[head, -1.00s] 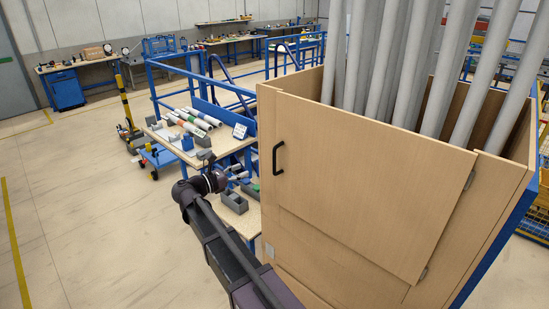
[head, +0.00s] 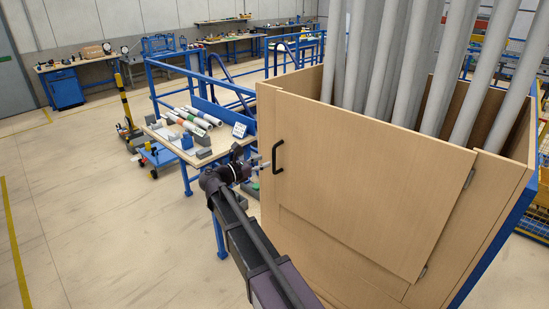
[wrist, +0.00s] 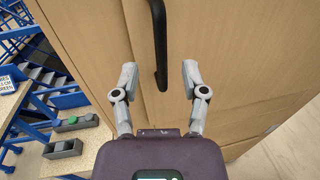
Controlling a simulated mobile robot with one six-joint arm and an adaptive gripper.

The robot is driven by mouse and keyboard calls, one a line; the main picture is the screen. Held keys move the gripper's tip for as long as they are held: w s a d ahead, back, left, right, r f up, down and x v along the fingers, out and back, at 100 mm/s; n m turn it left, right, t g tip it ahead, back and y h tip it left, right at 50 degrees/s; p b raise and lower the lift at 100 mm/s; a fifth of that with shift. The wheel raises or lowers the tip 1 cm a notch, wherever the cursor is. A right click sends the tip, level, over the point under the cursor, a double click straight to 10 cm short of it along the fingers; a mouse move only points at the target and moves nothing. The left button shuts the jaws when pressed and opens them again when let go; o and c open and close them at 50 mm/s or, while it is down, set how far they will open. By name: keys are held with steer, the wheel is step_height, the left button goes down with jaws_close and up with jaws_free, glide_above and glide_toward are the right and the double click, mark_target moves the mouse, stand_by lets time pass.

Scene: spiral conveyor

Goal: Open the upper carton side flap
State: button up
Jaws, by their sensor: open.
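The upper side flap (head: 365,185) is a light wood-coloured panel on the near side of the tall carton (head: 500,220). It looks shut, flush with the side, with hinges along its right edge. A black bar handle (head: 276,157) sits near its left edge. In the wrist view the handle (wrist: 160,45) runs down from the top edge, its lower end in line with the gap between my fingers. My gripper (head: 263,166) is open and empty, just left of the handle in the head view. In the wrist view its fingertips (wrist: 160,72) lie either side of the handle's lower part; contact cannot be told.
Several long grey tubes (head: 400,60) stand upright in the carton. A workbench (head: 155,129) with tubes and small grey blocks is left of the carton. Blue railings (head: 170,68) stand behind. The floor (head: 90,220) on the left is clear.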

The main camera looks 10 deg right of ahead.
mark_target(274, 157)
steer(key=shift+x, duration=2.65)
jaws_close()
